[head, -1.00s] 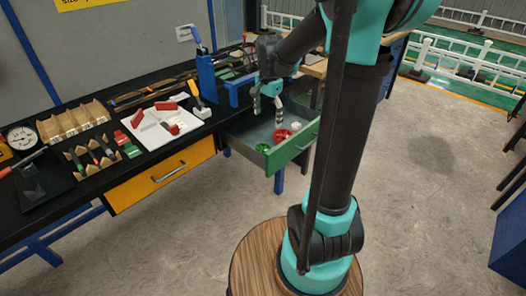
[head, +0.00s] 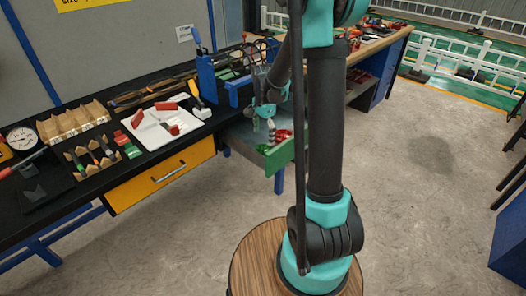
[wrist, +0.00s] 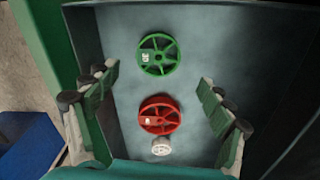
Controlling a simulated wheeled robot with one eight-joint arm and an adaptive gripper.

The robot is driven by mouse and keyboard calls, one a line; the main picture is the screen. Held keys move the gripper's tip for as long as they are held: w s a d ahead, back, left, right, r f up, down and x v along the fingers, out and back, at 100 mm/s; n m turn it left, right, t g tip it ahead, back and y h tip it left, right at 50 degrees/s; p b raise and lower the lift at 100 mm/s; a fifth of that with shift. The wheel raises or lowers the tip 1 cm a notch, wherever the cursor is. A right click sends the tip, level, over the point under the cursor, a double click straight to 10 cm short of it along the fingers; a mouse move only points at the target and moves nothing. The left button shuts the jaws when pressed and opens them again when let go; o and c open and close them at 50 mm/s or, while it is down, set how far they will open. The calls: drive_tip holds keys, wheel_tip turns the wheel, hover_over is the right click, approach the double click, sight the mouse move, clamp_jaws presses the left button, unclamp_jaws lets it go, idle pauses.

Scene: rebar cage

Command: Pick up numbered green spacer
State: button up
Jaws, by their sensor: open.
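The green spacer (wrist: 158,54) is a spoked wheel with a pale number label on its left rim. It lies flat in the open drawer (wrist: 110,20) and shows partly in the head view (head: 262,149). My gripper (wrist: 156,75) is open and empty above the drawer, its fingers spread left and right. In the wrist view the green spacer is centred between the fingers, slightly beyond their tips. In the head view my gripper (head: 271,131) hangs over the drawer, beside the green spacer.
A red spoked wheel (wrist: 160,115) and a small white round piece (wrist: 160,147) lie in the drawer below the green spacer. The drawer's green front (head: 290,154) and its walls surround them. A black bench (head: 60,195) with tools and trays stands left.

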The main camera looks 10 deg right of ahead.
sight(264, 148)
drive_tip(key=shift+s+d+f, duration=0.1)
drive_tip(key=shift+s+f, duration=0.05)
drive_tip(key=shift+f, duration=2.65)
drive_tip(key=shift+c, duration=0.2)
drive_tip(key=c, duration=1)
drive_tip(key=shift+r, duration=0.1)
